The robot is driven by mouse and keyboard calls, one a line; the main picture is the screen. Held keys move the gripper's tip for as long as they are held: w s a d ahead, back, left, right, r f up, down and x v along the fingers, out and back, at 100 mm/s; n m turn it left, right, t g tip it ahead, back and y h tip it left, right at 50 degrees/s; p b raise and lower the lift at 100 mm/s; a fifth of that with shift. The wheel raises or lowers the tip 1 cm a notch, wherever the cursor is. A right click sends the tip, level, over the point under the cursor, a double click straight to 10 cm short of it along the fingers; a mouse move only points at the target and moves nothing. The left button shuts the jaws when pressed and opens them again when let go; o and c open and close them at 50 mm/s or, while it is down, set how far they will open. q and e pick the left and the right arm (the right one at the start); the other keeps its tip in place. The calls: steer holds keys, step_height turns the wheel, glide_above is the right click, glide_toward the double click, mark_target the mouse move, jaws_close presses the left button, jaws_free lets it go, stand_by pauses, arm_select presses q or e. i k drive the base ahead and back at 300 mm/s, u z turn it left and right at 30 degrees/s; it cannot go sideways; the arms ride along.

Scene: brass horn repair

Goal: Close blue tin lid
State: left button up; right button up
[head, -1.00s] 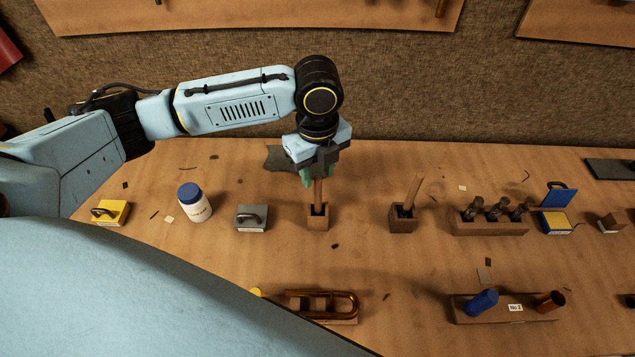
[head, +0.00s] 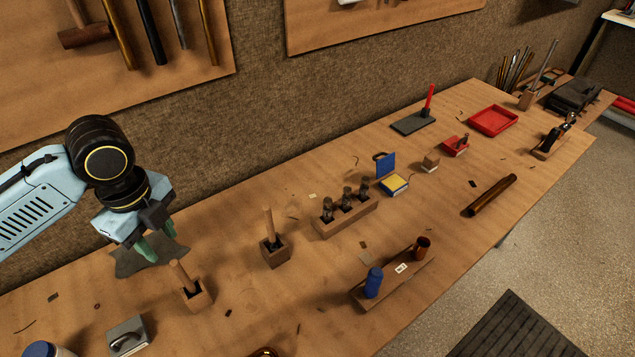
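The blue tin (head: 395,186) sits on the bench, right of the middle of the head view. Its blue lid (head: 387,166) stands upright, open at the back edge. The tin's top face shows yellow. A dark loop handle shows behind the lid. My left gripper (head: 158,241) is at the far left, well away from the tin. Its green fingers are spread apart with nothing visible between them. It hangs above a dark grey cloth or sheet, close to a wooden-handled tool (head: 182,275) standing in a block. My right gripper is out of view.
A rack with several dark-topped pieces (head: 346,212) stands left of the tin, and a small wooden block (head: 431,162) stands right of it. A red box (head: 456,146) and red tray (head: 493,120) lie farther right. The bench just in front of the tin is clear.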

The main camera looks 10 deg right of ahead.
mark_target(384, 165)
steer(key=z, duration=0.3)
steer(key=k, duration=0.3)
steer(key=z, duration=1.3)
steer(key=i, duration=1)
